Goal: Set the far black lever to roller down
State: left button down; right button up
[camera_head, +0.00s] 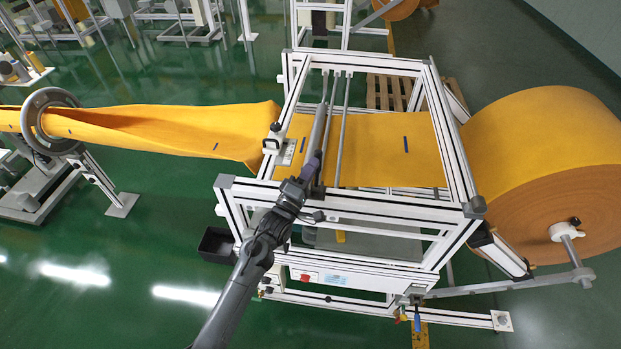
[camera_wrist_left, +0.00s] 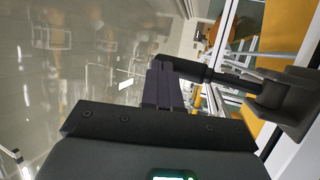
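My left gripper (camera_head: 313,165) is at the near beam of the white frame, beside the near end of a grey roller (camera_head: 319,125). In the left wrist view its dark purple fingers (camera_wrist_left: 163,85) look close together. A black lever (camera_wrist_left: 225,80) reaches from a dark mounting block at right to the fingertips and overlaps them. I cannot tell whether the fingers grip it or only touch it, nor whether it is the far lever. In the head view my gripper and wrist largely hide this spot. My right gripper is not in view.
Orange felt (camera_head: 375,150) runs through the white frame (camera_head: 455,130) from a large felt roll (camera_head: 545,130) at right. At left it folds towards a grey ring (camera_head: 50,120). A black bin (camera_head: 216,244) hangs at the frame's near left. Green floor is open at lower left.

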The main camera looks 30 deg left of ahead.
pick_arm(q)
jog(key=shift+w+a+f+b, duration=0.1)
jog(key=shift+w+a+b, duration=0.2)
jog(key=shift+w, duration=0.35)
jog(key=shift+w+a+r+b, duration=0.15)
jog(key=shift+w+b, duration=0.25)
jog(key=shift+w, duration=0.25)
jog(key=shift+w+a+f+b, duration=0.2)
jog(key=shift+w+b, duration=0.15)
jog(key=shift+w, duration=0.3)
jog(key=s+a+r+p, duration=0.1)
jog(key=s+r+p, duration=0.1)
jog(key=s+r, duration=0.5)
jog(key=shift+s+r, duration=0.3)
jog(key=shift+s, duration=2.05)
